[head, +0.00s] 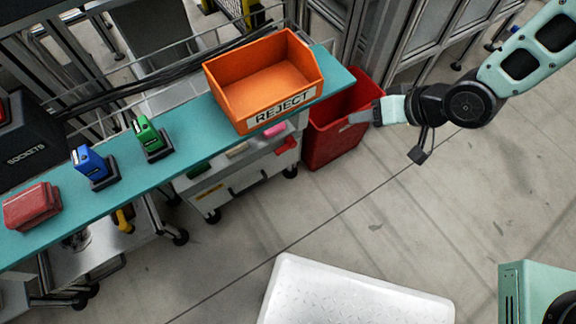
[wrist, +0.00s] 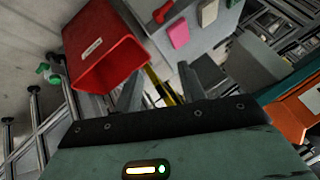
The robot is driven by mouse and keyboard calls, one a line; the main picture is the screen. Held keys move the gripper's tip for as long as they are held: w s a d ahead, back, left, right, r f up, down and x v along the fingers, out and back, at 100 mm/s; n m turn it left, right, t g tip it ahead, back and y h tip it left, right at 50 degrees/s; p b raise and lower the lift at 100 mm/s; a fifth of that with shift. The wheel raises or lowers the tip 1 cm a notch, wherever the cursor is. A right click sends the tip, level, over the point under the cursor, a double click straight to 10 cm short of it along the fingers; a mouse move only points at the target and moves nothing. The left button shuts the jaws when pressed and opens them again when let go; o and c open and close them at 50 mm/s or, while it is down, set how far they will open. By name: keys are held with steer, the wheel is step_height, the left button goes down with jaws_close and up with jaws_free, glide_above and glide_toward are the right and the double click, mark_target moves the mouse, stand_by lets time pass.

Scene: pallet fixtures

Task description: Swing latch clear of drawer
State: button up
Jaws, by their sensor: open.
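My gripper (head: 362,115) is at the right of the head view, over the red bin's side, apart from the bench. It also shows in the wrist view (wrist: 155,90), its grey fingers spread apart with nothing between them. The bench and orange bin hide part of the cart.
A red bin (head: 326,150) stands beside the cart, also in the wrist view (wrist: 105,50). An orange REJECT bin (head: 245,92), a green device (head: 148,135), a blue device (head: 92,163) and a red block (head: 32,207) sit on the teal bench (head: 190,145).

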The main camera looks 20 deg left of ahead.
step_height(320, 180, down, 18)
steer(key=s+a+m+y+b, duration=0.25)
steer(key=y+b, duration=0.25)
steer(key=b, duration=0.5)
steer(key=m+t+y+b, duration=0.3)
steer(key=m+y+b, duration=0.2)
steer(key=b, duration=0.5)
glide_toward(285, 146)
steer(key=s+f+b+x, duration=0.1)
steer(key=b+x, duration=0.5)
steer(key=x, duration=0.2)
steer(key=shift+a+f, duration=0.2)
steer(key=shift+a, duration=0.2)
steer(key=shift+s, duration=0.15)
steer(key=shift+m+y, duration=0.25)
steer(key=shift+y, duration=0.05)
jaws_close()
